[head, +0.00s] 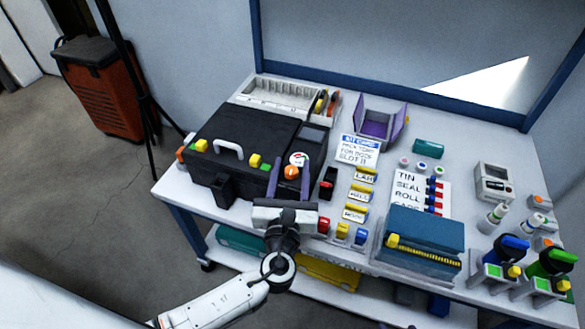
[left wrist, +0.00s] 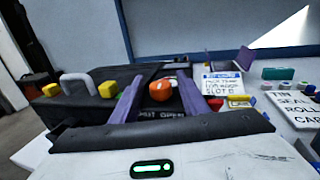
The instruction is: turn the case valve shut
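The black case (head: 225,130) lies closed at the left of the bench, with a white handle (head: 229,148) and yellow latches (head: 254,160). Its orange valve knob (head: 291,172) sits at the right front, by a white round label (head: 299,159). The knob also shows in the left wrist view (left wrist: 160,89), above lettering that seems to read "SHUT OPEN". My left gripper (head: 289,178) is open, its two purple fingers on either side of the knob with a gap on each side in the left wrist view (left wrist: 158,92). My right gripper is out of view.
Right of the case are a kit card (head: 358,150), a purple open box (head: 380,120), labelled yellow-topped blocks (head: 359,194) and a blue ribbed case (head: 424,236). A grey compartment tray (head: 275,96) stands behind. An orange-black container (head: 100,85) stands on the floor at left.

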